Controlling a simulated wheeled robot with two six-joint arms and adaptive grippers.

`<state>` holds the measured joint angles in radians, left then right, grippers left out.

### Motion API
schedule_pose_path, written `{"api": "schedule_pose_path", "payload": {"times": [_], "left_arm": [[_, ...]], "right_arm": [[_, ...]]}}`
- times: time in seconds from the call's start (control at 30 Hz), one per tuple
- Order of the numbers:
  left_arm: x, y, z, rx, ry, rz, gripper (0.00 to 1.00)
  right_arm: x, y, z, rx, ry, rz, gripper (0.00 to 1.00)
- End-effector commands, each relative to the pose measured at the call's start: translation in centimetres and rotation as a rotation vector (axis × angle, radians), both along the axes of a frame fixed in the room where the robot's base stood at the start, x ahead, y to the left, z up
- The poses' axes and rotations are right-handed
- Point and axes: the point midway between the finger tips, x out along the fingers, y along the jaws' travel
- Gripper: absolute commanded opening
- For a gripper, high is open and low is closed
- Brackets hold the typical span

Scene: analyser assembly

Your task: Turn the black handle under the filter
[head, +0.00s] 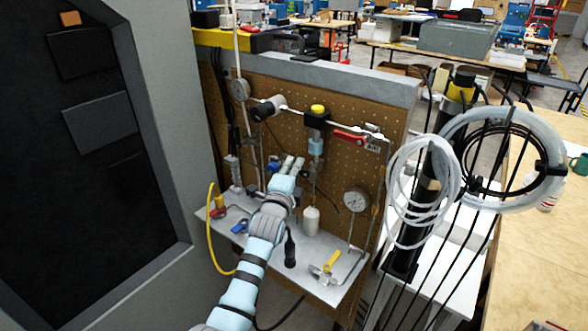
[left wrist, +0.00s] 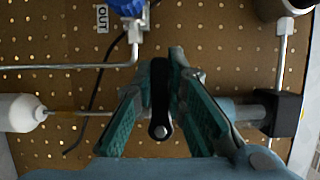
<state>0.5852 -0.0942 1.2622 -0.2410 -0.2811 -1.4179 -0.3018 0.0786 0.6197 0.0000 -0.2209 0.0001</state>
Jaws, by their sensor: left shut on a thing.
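My left gripper (head: 292,164) reaches up to the pegboard in the head view. In the left wrist view its green-padded fingers (left wrist: 165,100) are shut on the black handle (left wrist: 160,88), a narrow upright bar in that picture with a metal screw at its lower end. The filter (head: 316,147) is a pale blue bowl under a black block with a yellow cap, just above and right of the gripper. The filter also shows in the left wrist view (left wrist: 250,108), right of the fingers. The handle is hard to make out in the head view. My right gripper is not in view.
A white bottle (head: 310,221) hangs below the gripper, near the shelf (head: 265,232). A red-handled valve (head: 349,137) and a gauge (head: 356,201) are to the right. A blue knob (left wrist: 128,6) is close to the fingers. Coiled hoses (head: 425,185) hang further right.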

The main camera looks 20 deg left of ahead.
Motion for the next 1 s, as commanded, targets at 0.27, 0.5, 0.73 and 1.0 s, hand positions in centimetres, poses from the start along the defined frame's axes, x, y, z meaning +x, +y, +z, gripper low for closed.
{"api": "schedule_pose_path", "payload": {"times": [0.27, 0.5, 0.73, 1.0], "left_arm": [[0.0, -0.1, 0.0, -0.021, 0.009, -0.001, 0.00], [0.0, -0.1, -0.2, -0.114, 0.047, -0.001, 0.00], [-0.1, -0.2, -0.7, -0.282, 0.116, 0.000, 0.00], [-0.3, -0.6, -1.6, -0.520, 0.210, 0.001, 0.00]], "right_arm": [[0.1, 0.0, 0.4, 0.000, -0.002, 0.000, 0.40], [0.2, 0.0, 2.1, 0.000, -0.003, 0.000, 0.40], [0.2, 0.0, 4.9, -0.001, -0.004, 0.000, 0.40], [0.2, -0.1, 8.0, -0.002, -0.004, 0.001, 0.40]]}}
